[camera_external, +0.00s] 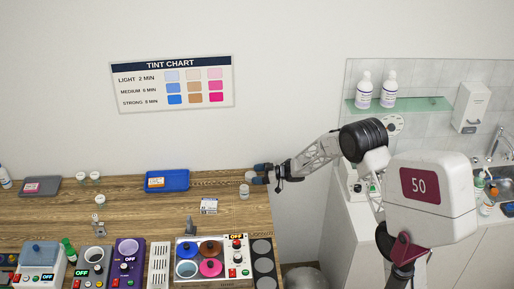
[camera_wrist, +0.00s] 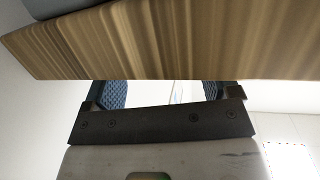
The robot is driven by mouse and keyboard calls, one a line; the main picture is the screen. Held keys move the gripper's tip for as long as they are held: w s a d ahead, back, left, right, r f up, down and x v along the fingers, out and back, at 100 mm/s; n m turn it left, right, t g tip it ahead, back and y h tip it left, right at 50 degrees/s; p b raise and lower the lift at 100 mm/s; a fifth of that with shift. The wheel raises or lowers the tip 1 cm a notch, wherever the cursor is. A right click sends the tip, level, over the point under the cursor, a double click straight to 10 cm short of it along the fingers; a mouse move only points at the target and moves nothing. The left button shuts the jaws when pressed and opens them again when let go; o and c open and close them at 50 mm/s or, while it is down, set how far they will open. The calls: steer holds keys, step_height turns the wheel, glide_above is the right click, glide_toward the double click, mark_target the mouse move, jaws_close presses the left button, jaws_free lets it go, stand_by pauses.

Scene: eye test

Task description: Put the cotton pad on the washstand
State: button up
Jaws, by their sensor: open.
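I cannot make out a cotton pad for certain in either view. The white washstand (camera_external: 470,255) is at the right, with a tap (camera_external: 501,143) and a partly visible basin; my arm hides some of it. My gripper (camera_external: 259,174) is open near the right end of the wooden table. A small pale jar (camera_external: 249,177) is just left of the fingertips; I cannot tell if it is between them. In the wrist view my gripper (camera_wrist: 166,93) shows blue fingers spread apart, with no clear object held between them.
A gap separates table and washstand. The table edge (camera_wrist: 170,45) crosses the wrist view. A glass shelf (camera_external: 420,104) holds two bottles.

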steer(key=shift+v, duration=2.4)
steer(key=shift+r, duration=0.15)
steer(key=d+r+m+t+h, duration=0.5)
steer(key=d+r+t+h, duration=0.2)
steer(key=d+r, duration=0.8)
steer(key=s+d+r+m+t+h, duration=0.1)
steer(key=s+d+r+m+h, duration=0.25)
steer(key=s+d, duration=0.35)
steer(key=s+d+r+m+h, duration=0.25)
steer(key=s+d+r, duration=0.2)
steer(key=d, duration=0.35)
steer(key=s+d+r+m+g+h, duration=0.1)
steer(key=s+d+g+h, duration=0.1)
steer(key=s+d, duration=0.5)
steer(key=s+d+m+g+h, duration=0.1)
steer(key=s+d+m+h, duration=0.15)
steer(key=s, duration=0.95)
steer(key=s+d+f+m+g+y, duration=0.1)
steer(key=s+g, duration=0.4)
steer(key=s, duration=1.8)
steer(key=shift+s+d+f+y, duration=0.2)
steer(key=shift+d+f+y, duration=0.25)
steer(key=shift+d+f, duration=0.25)
